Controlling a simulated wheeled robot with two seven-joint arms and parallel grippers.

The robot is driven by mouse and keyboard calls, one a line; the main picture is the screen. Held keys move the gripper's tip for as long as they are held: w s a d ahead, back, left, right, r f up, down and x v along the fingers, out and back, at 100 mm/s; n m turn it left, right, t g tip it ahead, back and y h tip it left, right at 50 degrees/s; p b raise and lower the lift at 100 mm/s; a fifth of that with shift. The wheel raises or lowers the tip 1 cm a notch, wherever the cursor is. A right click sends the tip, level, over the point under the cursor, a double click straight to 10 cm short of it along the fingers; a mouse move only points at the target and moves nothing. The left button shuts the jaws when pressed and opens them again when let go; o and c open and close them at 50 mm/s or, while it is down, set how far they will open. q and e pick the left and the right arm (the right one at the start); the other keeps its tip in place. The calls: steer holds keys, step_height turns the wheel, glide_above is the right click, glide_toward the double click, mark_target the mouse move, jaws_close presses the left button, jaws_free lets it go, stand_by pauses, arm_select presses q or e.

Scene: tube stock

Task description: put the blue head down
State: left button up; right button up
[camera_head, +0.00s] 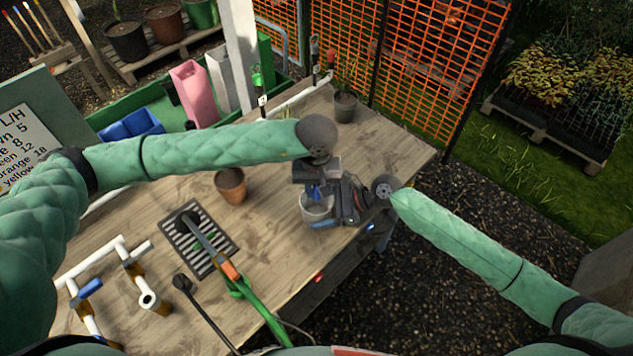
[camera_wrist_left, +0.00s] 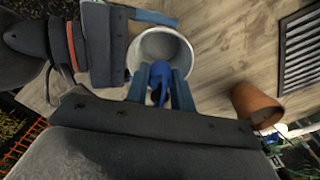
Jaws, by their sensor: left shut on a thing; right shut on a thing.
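The blue head (camera_head: 317,194) is a small blue piece between the fingers of my left gripper (camera_head: 314,190). In the left wrist view the blue head (camera_wrist_left: 159,83) shows between the two fingers, over the mouth of a pale grey pot (camera_wrist_left: 183,48). The pot (camera_head: 316,210) is near the right front edge of the bench. My right gripper (camera_head: 326,224) is shut at the pot's side, with a blue finger along its rim, and seems to hold it. The pot's far inside is partly hidden by my left gripper.
A terracotta pot (camera_head: 230,186) stands on the wooden bench (camera_head: 270,240) to the left. A black drain grid (camera_head: 183,243) with a hose wand across it, and white pipes (camera_head: 98,262), lie further left. A potted plant (camera_head: 345,105) stands at the back.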

arm_select(q)
steer(key=shift+f, duration=0.7)
steer(key=o, duration=1)
steer(key=shift+r, duration=3.5)
arm_select(e)
steer(key=o, duration=0.8)
